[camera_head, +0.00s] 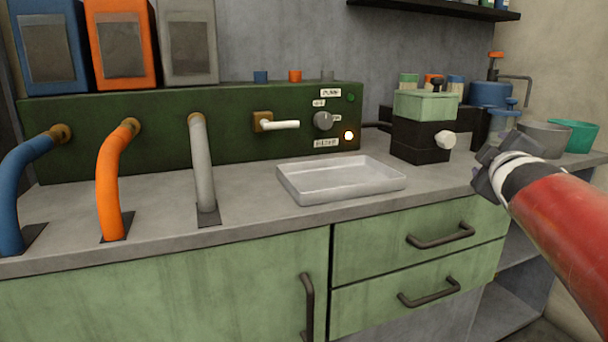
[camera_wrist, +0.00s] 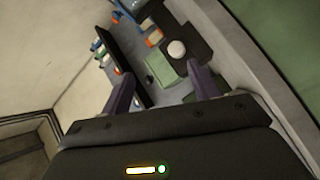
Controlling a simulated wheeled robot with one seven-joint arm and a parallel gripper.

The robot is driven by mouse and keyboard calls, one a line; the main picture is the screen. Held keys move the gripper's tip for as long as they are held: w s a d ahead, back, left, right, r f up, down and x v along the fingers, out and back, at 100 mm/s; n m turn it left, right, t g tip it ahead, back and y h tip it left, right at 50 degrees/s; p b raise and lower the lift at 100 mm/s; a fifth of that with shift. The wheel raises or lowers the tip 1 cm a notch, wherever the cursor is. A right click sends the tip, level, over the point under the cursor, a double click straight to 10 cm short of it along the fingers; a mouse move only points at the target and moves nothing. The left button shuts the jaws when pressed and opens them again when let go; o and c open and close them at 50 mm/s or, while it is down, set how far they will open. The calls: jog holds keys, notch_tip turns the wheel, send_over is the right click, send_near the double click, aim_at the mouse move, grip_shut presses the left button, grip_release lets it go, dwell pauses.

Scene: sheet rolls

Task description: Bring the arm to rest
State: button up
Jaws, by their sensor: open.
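My arm (camera_head: 565,230), with a red link, reaches in from the right edge in the head view. My gripper (camera_head: 485,172) is at its end, in front of the right part of the counter, near the black and green machine (camera_head: 424,125) with a white knob. In the wrist view my gripper (camera_wrist: 163,88) shows two dark fingers spread apart with nothing held between them. The machine's white knob (camera_wrist: 176,49) and green part (camera_wrist: 168,72) show beyond the fingers. The gap to the counter is hard to judge.
A shallow pale tray (camera_head: 340,192) sits empty mid-counter (camera_head: 250,222). A dark green panel (camera_head: 240,110) with a lever and glowing button stands behind. Blue, orange and grey pipes stand left. Grey and teal bowls (camera_head: 573,135) stand right. Drawers (camera_head: 415,245) are shut.

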jog(key=s+a+f+m+g+y+p, duration=0.1)
jog(key=s+a+f+m+g+y, duration=0.2)
jog(key=s+a+f, duration=0.6)
jog(key=s+a+f+m+g+y+p, duration=0.2)
jog(key=s+a+f+m+g, duration=0.3)
jog(key=s+a+f, duration=0.5)
jog(key=s+f+g, duration=0.2)
jog(key=s+f, duration=0.1)
jog(key=s, duration=0.3)
jog(key=shift+f+m+g+y, duration=0.25)
jog(key=shift+m+g+y, duration=0.05)
jog(key=shift+y, duration=0.1)
jog(key=shift+a, duration=0.1)
